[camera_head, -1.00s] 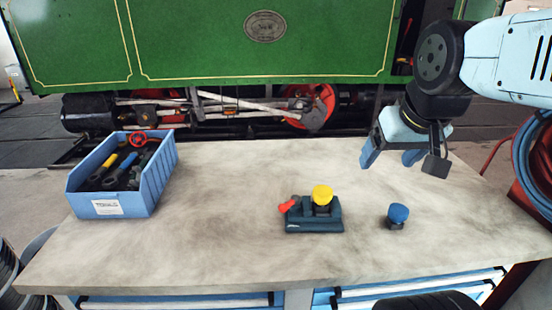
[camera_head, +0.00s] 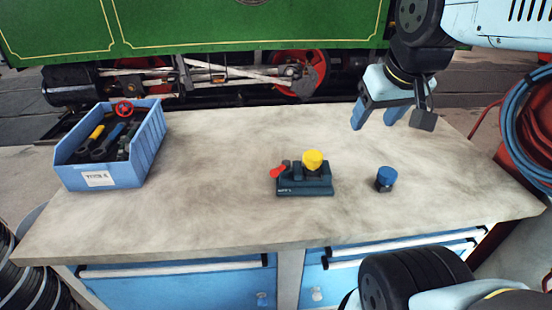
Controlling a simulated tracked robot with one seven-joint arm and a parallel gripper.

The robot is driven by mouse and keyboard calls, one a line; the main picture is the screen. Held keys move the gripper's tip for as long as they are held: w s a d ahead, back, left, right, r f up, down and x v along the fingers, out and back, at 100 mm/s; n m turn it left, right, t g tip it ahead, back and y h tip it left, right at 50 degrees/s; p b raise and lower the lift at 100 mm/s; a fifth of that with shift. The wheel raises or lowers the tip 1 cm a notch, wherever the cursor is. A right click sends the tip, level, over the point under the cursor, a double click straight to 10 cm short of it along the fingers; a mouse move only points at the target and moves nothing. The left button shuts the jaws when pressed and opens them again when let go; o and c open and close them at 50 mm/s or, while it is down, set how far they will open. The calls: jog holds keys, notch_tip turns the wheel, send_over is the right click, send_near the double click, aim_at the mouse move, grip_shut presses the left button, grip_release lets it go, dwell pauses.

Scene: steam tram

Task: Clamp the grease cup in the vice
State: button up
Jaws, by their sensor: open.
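The vice (camera_head: 305,188) is a small dark teal block with a red handle (camera_head: 279,172), near the middle of the bench. A yellow-capped cup (camera_head: 313,162) stands upright at the vice, its lower part hidden by the vice; I cannot tell whether the jaws grip it. A blue-capped cup (camera_head: 386,177) with a dark base stands upright on the bench, to the right of the vice and apart from it. My gripper (camera_head: 376,119) points down with its blue fingers spread and empty. It appears above and behind the blue-capped cup, not touching it.
A blue bin (camera_head: 141,160) holding tools stands at the bench's left end. The pale bench top (camera_head: 220,190) is otherwise clear. Drawers sit below its front edge. A coiled blue hose (camera_head: 540,120) and a red object are at the right. A green tram (camera_head: 240,25) stands behind.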

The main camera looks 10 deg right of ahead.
jog(key=w+a+n, duration=0.1)
jog(key=n, duration=0.1)
jog(key=w+a+f+n+g+h, duration=0.1)
jog(key=w+n, duration=0.1)
jog(key=w+a+n+g, duration=0.1)
jog(key=w+a+n, duration=0.1)
jog(key=shift+w+f+n, duration=0.15)
jog(key=shift+f+n, duration=0.05)
jog(key=shift+n, duration=0.2)
jog(key=shift+c, duration=1.4)
jog(key=n+g+h, duration=0.2)
jog(key=n+h, duration=0.2)
jog(key=n, duration=1.5)
send_over(280, 169)
jog(key=s+a, duration=0.2)
jog(key=a, duration=0.5)
notch_tip(280, 169, down, 10)
jog(key=x, duration=1.3)
jog(key=shift+w+f, duration=0.25)
grip_shut()
